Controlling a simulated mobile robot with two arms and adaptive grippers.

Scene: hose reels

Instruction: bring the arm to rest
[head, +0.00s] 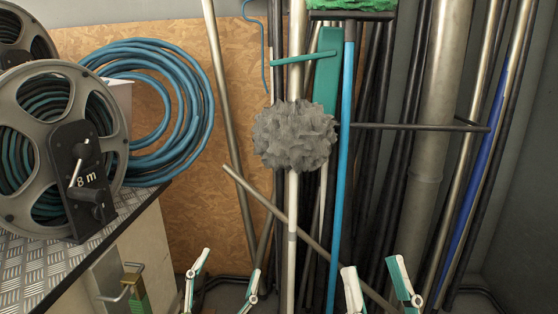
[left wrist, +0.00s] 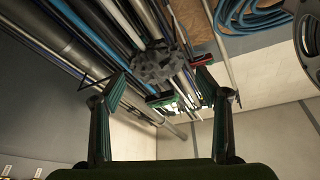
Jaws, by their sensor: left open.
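My left gripper (head: 224,272) shows at the bottom of the head view, left of centre. Its two white and teal fingers stand apart with nothing between them. In the left wrist view, my left gripper (left wrist: 161,88) has its fingers spread wide, and the space between them is empty. My right gripper (head: 376,278) shows at the bottom of the head view, right of centre. Its two fingers are apart and no object is held between them. The arms behind both grippers are mostly below the frame.
A hose reel (head: 18,150) stands on a checker-plate surface (head: 122,206) at the left. A coiled blue hose (head: 200,110) hangs behind it. A grey duster head (head: 296,137), a light-blue pole (head: 340,185) and several pipes stand against the wall. A brass padlock (head: 133,285) hangs at lower left.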

